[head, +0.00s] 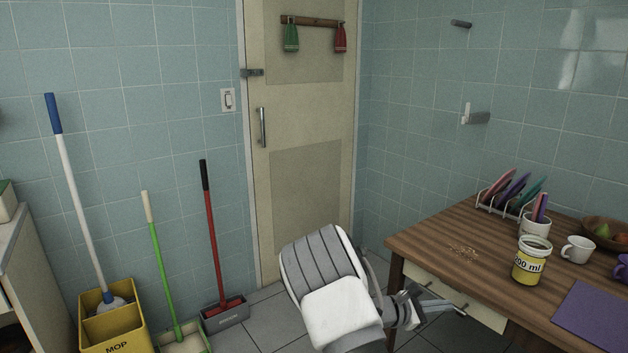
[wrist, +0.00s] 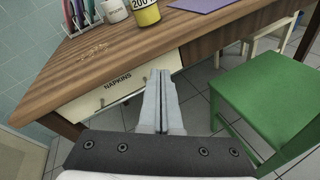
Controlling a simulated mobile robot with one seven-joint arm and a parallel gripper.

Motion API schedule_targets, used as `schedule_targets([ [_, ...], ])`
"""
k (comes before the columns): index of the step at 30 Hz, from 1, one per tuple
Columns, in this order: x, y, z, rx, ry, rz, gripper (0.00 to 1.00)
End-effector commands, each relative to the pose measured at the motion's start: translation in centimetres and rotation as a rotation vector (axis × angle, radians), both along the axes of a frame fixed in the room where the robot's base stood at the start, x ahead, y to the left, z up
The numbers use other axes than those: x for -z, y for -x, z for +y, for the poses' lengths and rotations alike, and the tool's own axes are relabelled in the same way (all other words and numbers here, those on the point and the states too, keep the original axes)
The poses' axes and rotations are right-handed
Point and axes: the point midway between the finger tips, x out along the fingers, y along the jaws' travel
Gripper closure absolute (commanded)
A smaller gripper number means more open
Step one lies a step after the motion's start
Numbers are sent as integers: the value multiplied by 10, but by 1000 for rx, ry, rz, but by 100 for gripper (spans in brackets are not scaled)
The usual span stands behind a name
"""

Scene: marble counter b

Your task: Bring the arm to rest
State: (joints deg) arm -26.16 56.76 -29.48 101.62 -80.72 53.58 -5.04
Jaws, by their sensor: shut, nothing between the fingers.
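My arm is folded low at the left end of the wooden table (head: 425,240). My gripper (wrist: 161,76) is shut and empty, its two fingers together in the wrist view. It points toward the table's front, beside the white drawer front (wrist: 115,88) labelled NAPKINS. In the head view my gripper (head: 447,306) shows partly, in front of the same drawer, and my arm hides part of it. I cannot tell whether the fingers touch the drawer.
On the table stand a dish rack (head: 497,208), a yellow-labelled jar (head: 530,262), a white mug (head: 577,250) and a purple mat (head: 592,318). Crumbs (head: 463,251) lie near its left end. A green chair (wrist: 265,105) stands close on the right. A mop bucket (head: 112,325) is at left.

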Motion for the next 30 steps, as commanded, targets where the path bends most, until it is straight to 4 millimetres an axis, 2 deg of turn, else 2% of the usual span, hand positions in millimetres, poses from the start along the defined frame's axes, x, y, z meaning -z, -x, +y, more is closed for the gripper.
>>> schedule_targets([
  [1, -12, 11, -2, 50, -59, -42, 100],
  [6, -38, 48, -4, 208, -241, -163, 100],
  [14, -75, 103, 10, 417, -517, -339, 100],
  [20, -102, 143, 30, 551, -725, -464, 100],
  [30, -147, 209, 77, 729, -1066, -661, 100],
])
